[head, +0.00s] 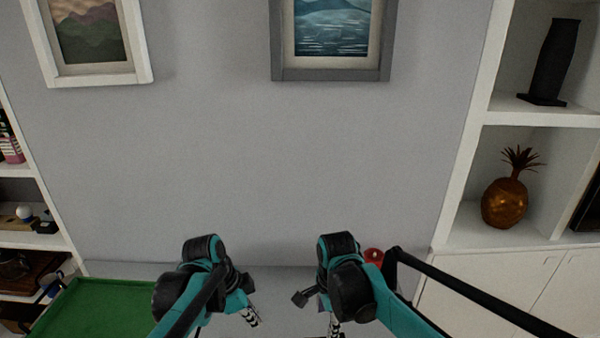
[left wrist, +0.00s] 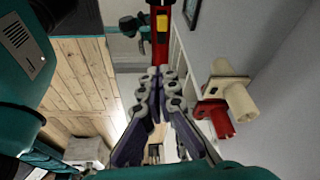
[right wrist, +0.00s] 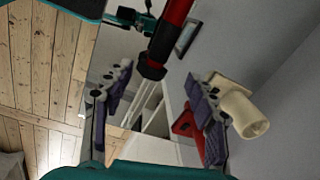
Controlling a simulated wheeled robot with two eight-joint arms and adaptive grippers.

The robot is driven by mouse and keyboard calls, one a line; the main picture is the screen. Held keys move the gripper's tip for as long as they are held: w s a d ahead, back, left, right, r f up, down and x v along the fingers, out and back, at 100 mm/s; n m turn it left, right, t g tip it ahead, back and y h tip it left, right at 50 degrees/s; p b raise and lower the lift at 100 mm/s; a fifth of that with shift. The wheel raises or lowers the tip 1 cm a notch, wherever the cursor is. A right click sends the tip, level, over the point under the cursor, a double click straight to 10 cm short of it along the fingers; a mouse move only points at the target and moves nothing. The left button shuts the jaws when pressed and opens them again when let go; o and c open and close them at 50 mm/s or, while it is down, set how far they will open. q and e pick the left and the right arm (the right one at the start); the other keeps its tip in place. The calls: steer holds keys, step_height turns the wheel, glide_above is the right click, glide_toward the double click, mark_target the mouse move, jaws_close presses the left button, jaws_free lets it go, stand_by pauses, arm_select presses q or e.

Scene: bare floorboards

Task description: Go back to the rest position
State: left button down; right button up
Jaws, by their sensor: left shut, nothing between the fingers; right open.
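My left gripper (head: 250,317) is in the lower middle of the head view, pointing down. The left wrist view shows its purple-padded fingers (left wrist: 155,80) together with nothing between them. My right gripper (head: 333,326) is just to its right, partly cut off by the bottom edge. In the right wrist view its fingers (right wrist: 160,82) are spread wide and empty. A red and black tool with a yellow switch (left wrist: 162,22) shows beyond the left fingertips. It also shows in the right wrist view (right wrist: 166,40), apart from the fingers.
A cream fitting (left wrist: 236,95) and a red fitting (left wrist: 214,117) lie near the wall. A small red object (head: 374,255) is beside my right arm. A green surface (head: 85,308) is at lower left. White shelves (head: 490,200) stand right; framed pictures (head: 330,74) hang on the wall.

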arm_select(q)
steer(key=s+a+n+t+y, duration=0.3)
steer(key=s+a+n+t, duration=0.3)
steer(key=s+n, duration=0.6)
steer(key=n, duration=0.3)
steer(key=shift+s+a+r, duration=0.3)
steer(key=shift+a+r, duration=0.05)
steer(key=shift+a, duration=0.05)
arm_select(e)
steer(key=s+d+r+n+t, duration=0.2)
steer(key=s+d+n+t, duration=0.4)
steer(key=s+d+n, duration=0.5)
steer(key=s+n, duration=0.2)
steer(key=n, duration=0.2)
steer(key=shift+s+d, duration=0.15)
steer(key=shift+s, duration=0.25)
